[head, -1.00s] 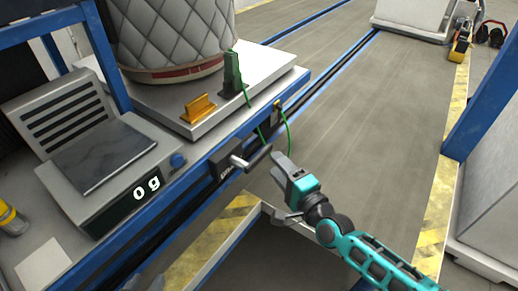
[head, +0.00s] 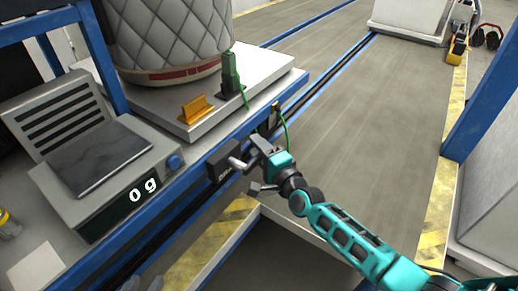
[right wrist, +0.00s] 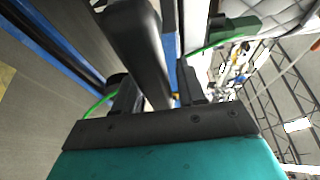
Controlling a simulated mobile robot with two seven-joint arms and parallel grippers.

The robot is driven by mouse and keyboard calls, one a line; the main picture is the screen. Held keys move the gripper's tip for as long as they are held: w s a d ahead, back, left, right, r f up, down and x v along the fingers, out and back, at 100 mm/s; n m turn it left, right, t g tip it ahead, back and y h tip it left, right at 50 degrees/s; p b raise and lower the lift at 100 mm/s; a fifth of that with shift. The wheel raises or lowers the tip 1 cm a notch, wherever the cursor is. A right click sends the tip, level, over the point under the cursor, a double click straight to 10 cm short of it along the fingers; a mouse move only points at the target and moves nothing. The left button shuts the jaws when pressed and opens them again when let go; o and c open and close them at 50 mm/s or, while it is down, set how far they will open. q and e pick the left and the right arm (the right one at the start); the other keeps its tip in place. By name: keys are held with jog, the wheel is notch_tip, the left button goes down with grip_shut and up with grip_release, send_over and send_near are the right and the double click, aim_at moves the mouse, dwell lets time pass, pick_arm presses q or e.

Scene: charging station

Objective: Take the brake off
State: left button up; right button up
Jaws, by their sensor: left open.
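The brake is a dark box with a short metal lever (head: 237,163) on the blue rail at the table's front edge. In the head view its black grip is mostly hidden by my right gripper (head: 262,168). The right gripper's fingers are apart, one on each side of the grip. In the right wrist view the dark grip (right wrist: 138,45) reaches down between the two fingers (right wrist: 158,95); I cannot tell whether they touch it.
A scale (head: 105,165) reading 0 g stands left of the brake. Behind it, a white platform (head: 265,85) carries a quilted drum (head: 165,40), an orange block (head: 197,108) and a green plug (head: 231,75) with a hanging green cable.

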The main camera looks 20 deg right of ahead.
grip_shut()
pick_arm(q)
jog(key=shift+s+f, duration=0.3)
jog(key=shift+f, duration=0.05)
jog(key=shift+w+d+f+b, duration=0.1)
jog(key=shift+w+f+b, duration=0.05)
jog(key=shift+f+b, duration=0.95)
pick_arm(e)
jog(key=s+a+r+n+y, duration=0.2)
jog(key=a+r+n+y, duration=0.1)
jog(key=n, duration=0.8)
jog(key=s+a+r+n+y, duration=0.2)
jog(key=n+y, duration=0.4)
jog(key=n, duration=0.5)
jog(key=shift+s+a+r+n, duration=0.35)
jog(key=shift+a+r, duration=0.1)
jog(key=shift+r, duration=0.75)
pick_arm(q)
jog(key=shift+r, duration=0.15)
pick_arm(e)
jog(key=shift+o, duration=1.1)
grip_release()
